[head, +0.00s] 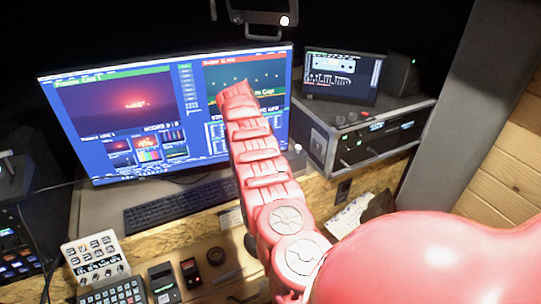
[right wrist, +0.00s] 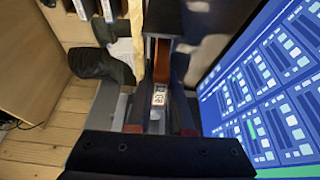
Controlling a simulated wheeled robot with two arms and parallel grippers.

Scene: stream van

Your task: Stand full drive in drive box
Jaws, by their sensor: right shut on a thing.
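In the right wrist view my right gripper (right wrist: 160,112) is shut on a small, narrow drive (right wrist: 158,96) with a pale label carrying dark marks. The dark fingers hide most of its sides. In the head view my red right arm rises in front of the large monitor; its gripper and the held drive cannot be made out there. Two small dark units, one with a green label (head: 165,285) and one with a red label (head: 191,271), are on the desk at the bottom. I cannot pick out the drive box for certain. My left gripper is not in view.
The large monitor (head: 130,120) and the keyboard (head: 180,206) stand behind my arm. A rack case (head: 365,135) with a small screen (head: 342,76) is at right. A white control panel (head: 95,258) is at lower left. The lit screen (right wrist: 265,90) is close on the wrist view's right.

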